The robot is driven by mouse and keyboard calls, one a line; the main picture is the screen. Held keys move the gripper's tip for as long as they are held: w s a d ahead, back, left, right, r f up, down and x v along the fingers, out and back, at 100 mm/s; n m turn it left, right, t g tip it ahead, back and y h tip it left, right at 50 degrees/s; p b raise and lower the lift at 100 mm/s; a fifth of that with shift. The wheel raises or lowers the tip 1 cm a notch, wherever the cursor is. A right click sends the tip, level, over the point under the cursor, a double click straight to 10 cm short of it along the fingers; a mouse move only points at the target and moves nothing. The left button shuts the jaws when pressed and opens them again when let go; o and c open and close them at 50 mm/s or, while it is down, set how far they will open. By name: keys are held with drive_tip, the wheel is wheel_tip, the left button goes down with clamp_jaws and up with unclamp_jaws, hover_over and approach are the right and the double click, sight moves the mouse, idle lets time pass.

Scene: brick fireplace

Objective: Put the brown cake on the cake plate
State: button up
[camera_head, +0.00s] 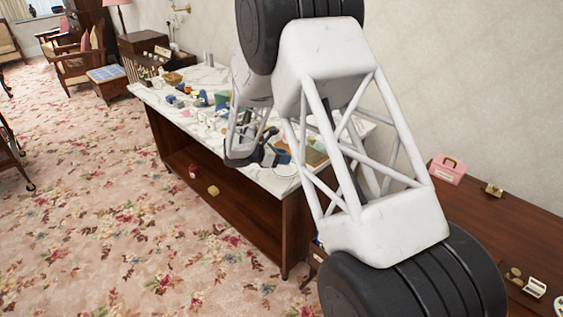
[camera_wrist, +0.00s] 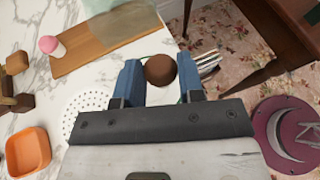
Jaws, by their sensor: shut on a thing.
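The brown cake (camera_wrist: 159,70) shows in the wrist view as a small, round, dark brown ball between the two blue fingers of my gripper (camera_wrist: 160,82). The gripper is shut on it. In the head view, my gripper (camera_head: 264,156) is over the front edge of the marble-topped table, and the cake cannot be made out there.
A wooden board (camera_wrist: 100,50) with a pink-topped white item (camera_wrist: 50,45) lies beyond the plate. An orange square bowl (camera_wrist: 28,152) stands at the left. A white slatted thing (camera_wrist: 208,62) is close right of the cake. The marble table (camera_head: 160,98) carries many small items.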

drive_tip(key=shift+w+a+f, duration=0.15)
drive_tip(key=shift+w+a, duration=0.05)
drive_tip(key=shift+w, duration=0.75)
drive_tip(key=shift+f, duration=0.1)
drive_tip(key=shift+f, duration=1.65)
drive_tip(key=shift+f, duration=0.1)
drive_tip(key=o, duration=0.9)
drive_tip(key=shift+a+r, duration=0.1)
drive_tip(key=shift+r, duration=0.1)
drive_tip(key=v, duration=1.1)
drive_tip(key=shift+a+r, duration=0.2)
drive_tip(key=shift+a, duration=0.1)
drive_tip(key=shift+s, duration=0.15)
